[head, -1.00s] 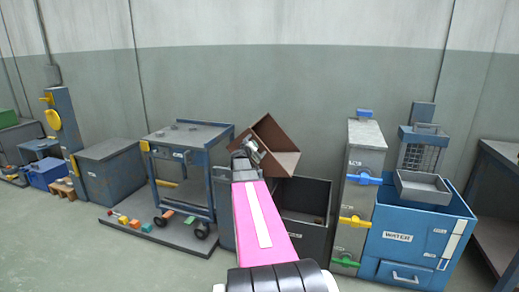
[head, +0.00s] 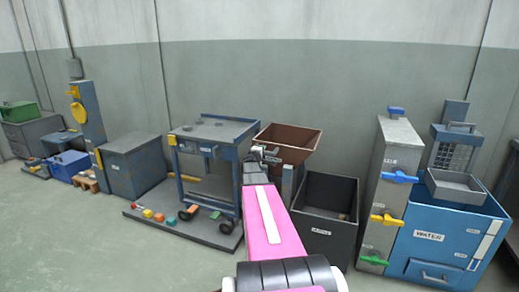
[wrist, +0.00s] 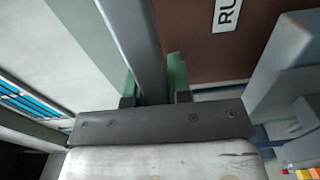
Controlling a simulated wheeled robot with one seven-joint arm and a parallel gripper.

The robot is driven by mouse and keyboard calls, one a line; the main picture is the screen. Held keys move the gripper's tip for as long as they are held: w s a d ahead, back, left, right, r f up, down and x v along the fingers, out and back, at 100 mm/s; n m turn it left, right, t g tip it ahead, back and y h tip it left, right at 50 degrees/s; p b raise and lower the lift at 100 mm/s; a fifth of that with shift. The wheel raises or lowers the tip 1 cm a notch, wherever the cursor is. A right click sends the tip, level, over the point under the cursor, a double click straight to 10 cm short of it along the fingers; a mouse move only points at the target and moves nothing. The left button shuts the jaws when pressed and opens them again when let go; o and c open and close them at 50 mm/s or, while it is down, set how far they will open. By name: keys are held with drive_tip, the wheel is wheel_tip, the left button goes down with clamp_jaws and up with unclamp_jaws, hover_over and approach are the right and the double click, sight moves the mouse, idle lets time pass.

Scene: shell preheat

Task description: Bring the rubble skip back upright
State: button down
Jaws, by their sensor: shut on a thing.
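The rubble skip (head: 299,152) is a brown open-topped box on a grey stand, and its opening faces up. It looks about level in the head view. My gripper (head: 258,154) is at its front left side, and the arm partly hides the stand. In the wrist view, the green fingertips of my gripper (wrist: 153,82) are shut on a grey bar (wrist: 132,35). The skip's brown face (wrist: 195,60) lies just beyond, with part of a white label showing. How the bar joins the skip is hidden.
A dark open bin (head: 325,232) stands right of the skip. Further right are a grey post with coloured valve handles (head: 392,180) and a blue water tank (head: 430,237). A blue-framed cart (head: 212,170) is close on the left. Floor at the front left is clear.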

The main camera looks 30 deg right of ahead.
drive_tip(key=shift+w+a+f+n, duration=0.2)
drive_tip(key=shift+w+f+n, duration=0.05)
drive_tip(key=shift+f+n, duration=0.15)
drive_tip(key=shift+f, duration=0.1)
drive_tip(key=c, duration=1)
unclamp_jaws()
drive_tip(key=shift+c, duration=0.2)
drive_tip(key=shift+a, duration=0.1)
drive_tip(key=shift+s+a, duration=0.4)
drive_tip(key=shift+s, duration=0.05)
drive_tip(key=v, duration=0.9)
drive_tip(key=shift+s+a, duration=0.15)
drive_tip(key=shift+a, duration=0.05)
